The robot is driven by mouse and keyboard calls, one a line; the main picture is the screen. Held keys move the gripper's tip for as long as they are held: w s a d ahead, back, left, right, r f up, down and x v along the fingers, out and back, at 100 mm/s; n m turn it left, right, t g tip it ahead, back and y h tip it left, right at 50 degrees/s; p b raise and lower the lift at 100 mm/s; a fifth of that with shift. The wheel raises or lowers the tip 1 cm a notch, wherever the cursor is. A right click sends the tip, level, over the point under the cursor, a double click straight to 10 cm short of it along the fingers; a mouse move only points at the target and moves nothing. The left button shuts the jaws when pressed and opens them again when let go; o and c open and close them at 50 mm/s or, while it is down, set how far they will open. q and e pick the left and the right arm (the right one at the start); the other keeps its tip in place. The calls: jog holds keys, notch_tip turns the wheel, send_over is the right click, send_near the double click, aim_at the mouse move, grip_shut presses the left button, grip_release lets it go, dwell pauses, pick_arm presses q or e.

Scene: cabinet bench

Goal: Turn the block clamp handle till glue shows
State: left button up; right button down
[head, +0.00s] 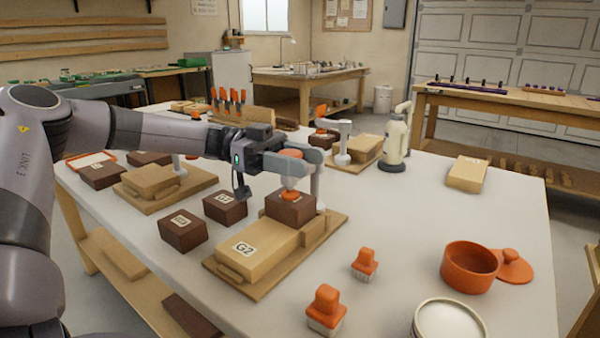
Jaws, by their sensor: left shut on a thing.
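My left gripper (283,162) is shut on the orange handle (291,153) at the top of a grey clamp (319,185). The clamp's orange foot (290,194) is over a dark brown block (290,209) and appears to touch its top. That block sits against a light wooden block labelled G2 (256,246), on a wooden board (232,279). I cannot make out any glue at the seams. The gripper covers part of the handle. My right gripper is not in view.
Loose dark blocks (183,230) lie left of the board. Orange-handled brushes (326,306), an orange pot (469,267) and a round pale lid or dish (447,320) stand in front and right. A cream bottle (393,143) stands behind. The table's right middle is clear.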

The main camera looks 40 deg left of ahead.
aim_at(299, 154)
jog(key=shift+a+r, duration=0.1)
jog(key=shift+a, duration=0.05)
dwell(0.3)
pick_arm(q)
jog(key=o, duration=1)
jog(key=shift+r+p, duration=2.6)
jog(key=shift+r, duration=7.4)
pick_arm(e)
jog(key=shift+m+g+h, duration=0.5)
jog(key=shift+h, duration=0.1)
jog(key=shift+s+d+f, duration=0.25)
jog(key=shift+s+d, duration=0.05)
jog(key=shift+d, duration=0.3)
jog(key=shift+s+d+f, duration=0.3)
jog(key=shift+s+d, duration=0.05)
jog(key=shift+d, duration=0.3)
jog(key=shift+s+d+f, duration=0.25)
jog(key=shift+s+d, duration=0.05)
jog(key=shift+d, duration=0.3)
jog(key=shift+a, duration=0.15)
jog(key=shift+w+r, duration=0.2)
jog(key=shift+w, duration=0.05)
